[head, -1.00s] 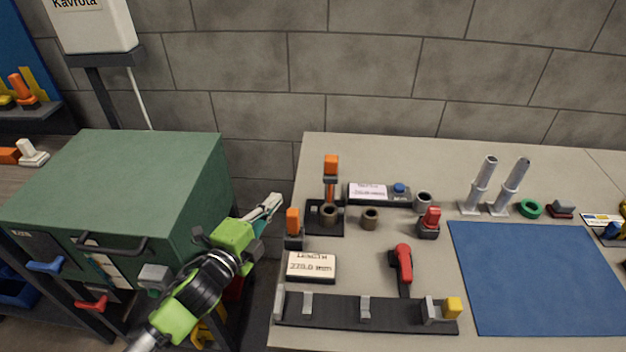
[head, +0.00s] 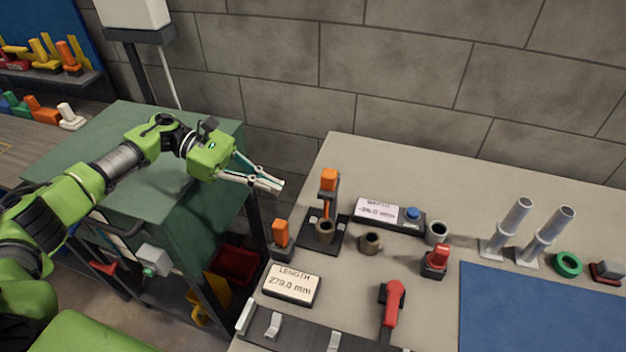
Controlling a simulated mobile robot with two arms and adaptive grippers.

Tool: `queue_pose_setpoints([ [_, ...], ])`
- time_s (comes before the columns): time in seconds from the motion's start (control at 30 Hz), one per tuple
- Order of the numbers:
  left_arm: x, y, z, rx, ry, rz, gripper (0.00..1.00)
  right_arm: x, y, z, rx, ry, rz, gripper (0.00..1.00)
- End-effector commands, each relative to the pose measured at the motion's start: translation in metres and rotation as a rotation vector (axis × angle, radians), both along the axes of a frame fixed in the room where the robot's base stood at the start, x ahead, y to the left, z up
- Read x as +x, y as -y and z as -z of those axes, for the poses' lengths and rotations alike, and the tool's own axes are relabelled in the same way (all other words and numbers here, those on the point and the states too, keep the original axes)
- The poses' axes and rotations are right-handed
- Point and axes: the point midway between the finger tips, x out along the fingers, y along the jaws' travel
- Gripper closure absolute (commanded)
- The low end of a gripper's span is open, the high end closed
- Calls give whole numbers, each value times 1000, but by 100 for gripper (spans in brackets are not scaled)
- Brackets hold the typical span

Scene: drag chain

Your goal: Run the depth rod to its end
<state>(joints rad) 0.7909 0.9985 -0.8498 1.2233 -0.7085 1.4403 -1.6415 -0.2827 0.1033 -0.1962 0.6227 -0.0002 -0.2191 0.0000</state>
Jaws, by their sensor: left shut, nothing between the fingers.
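The depth gauge stand has an orange-topped upright (head: 329,182) over a black base (head: 312,240), near the left edge of the grey table. A brown ring-shaped bushing (head: 325,231) sits on that base, under the upright. The depth display (head: 378,209), with a blue button (head: 413,213), lies to its right; its reading is small and blurred. My left gripper (head: 279,186) is shut and empty, to the left of the orange top and apart from it, its fingers pointing right. The rod itself is hard to tell from the upright. My right gripper is out of view.
A second orange handle (head: 281,234) stands left of the base. In front are a length display (head: 291,285) and a dark rail (head: 300,333). Another brown bushing (head: 370,243) and a red-topped block (head: 436,260) stand to the right. A green cabinet (head: 90,140) is at left.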

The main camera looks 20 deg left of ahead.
Motion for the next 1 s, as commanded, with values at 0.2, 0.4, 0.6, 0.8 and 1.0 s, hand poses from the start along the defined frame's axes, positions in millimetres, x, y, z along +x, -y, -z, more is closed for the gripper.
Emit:
queue_pose_setpoints([
  [0.2,-1,36,6,-4,-6,5,100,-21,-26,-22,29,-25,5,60],
  [0.4,-1,78,21,-6,-6,3,100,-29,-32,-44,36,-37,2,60],
  [0.6,0,91,7,-2,-2,-2,100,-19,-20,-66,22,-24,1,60],
  [0.8,0,91,-7,-3,-4,-1,100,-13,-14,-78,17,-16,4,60],
  [1.0,0,91,-9,-3,-4,-1,100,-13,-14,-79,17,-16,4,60],
])
